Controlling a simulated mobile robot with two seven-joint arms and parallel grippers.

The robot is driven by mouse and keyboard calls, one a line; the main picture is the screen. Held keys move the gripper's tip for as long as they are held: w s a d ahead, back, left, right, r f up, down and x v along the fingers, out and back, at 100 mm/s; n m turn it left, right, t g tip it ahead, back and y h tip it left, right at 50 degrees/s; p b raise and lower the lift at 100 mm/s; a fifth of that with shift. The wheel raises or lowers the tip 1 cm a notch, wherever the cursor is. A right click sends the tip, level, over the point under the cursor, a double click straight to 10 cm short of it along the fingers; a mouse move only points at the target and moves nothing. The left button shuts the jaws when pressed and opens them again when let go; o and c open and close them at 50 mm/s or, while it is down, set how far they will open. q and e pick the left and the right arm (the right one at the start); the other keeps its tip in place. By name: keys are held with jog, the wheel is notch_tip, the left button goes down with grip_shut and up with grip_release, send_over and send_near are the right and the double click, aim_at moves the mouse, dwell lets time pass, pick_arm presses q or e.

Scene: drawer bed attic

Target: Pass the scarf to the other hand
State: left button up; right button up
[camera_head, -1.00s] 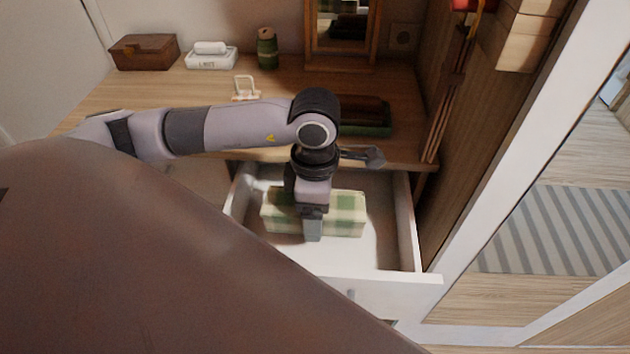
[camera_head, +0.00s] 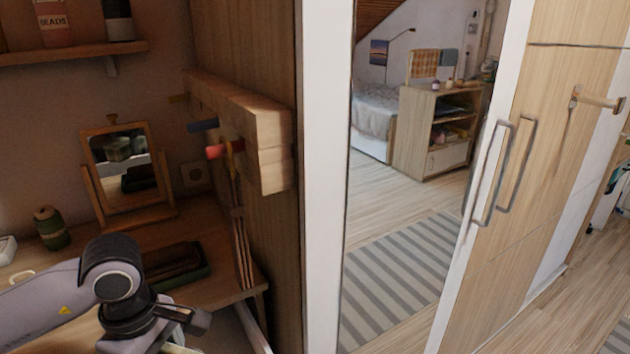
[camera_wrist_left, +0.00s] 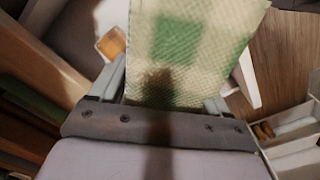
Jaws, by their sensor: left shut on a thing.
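The scarf (camera_wrist_left: 195,45) is a folded cloth in green and cream checks. In the left wrist view it stands between the two fingers of my left gripper (camera_wrist_left: 166,88), which is shut on it. In the head view my left arm comes in at the lower left; its fingers are below the picture edge, and only a pale bit that may be the scarf shows there. The white open drawer (camera_head: 252,330) shows only as a side wall at the bottom. My right gripper is in neither view.
The wooden desk (camera_head: 215,285) holds a mirror on a stand (camera_head: 125,172), a dark green tray (camera_head: 178,270) and a green jar (camera_head: 50,228). A peg rail (camera_head: 240,130) juts from the side panel. A mirrored wardrobe door (camera_head: 400,210) fills the middle; striped rug shows in its reflection.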

aim_at(170, 339)
pick_arm(q)
jog(key=m, duration=0.3)
jog(key=shift+w+d+r, duration=0.15)
jog(key=shift+w+r, duration=0.25)
jog(key=m, duration=0.3)
jog(key=w+r+m, duration=0.1)
jog(key=m, duration=0.1)
jog(key=shift+d, duration=0.2)
jog(key=m, duration=0.3)
jog(key=shift+w+d+r+p, duration=0.1)
jog(key=shift+w+r+p, duration=0.15)
jog(key=shift+w+p, duration=0.05)
jog(key=m, duration=0.4)
jog(key=shift+w+d+r, duration=0.2)
jog(key=shift+w+r, duration=0.15)
jog(key=s+d+r+m, duration=0.2)
jog(key=d+r+m, duration=0.65)
jog(key=d, duration=0.55)
jog(key=shift+w+d+f+m, duration=0.85)
jog(key=shift+d+f+m, duration=0.95)
jog(key=shift+d, duration=0.65)
jog(key=s+a+r+n, duration=0.1)
jog(key=a+r+n, duration=0.7)
jog(key=r, duration=0.1)
jog(key=shift+s+a, duration=0.35)
jog(key=shift+a, duration=0.05)
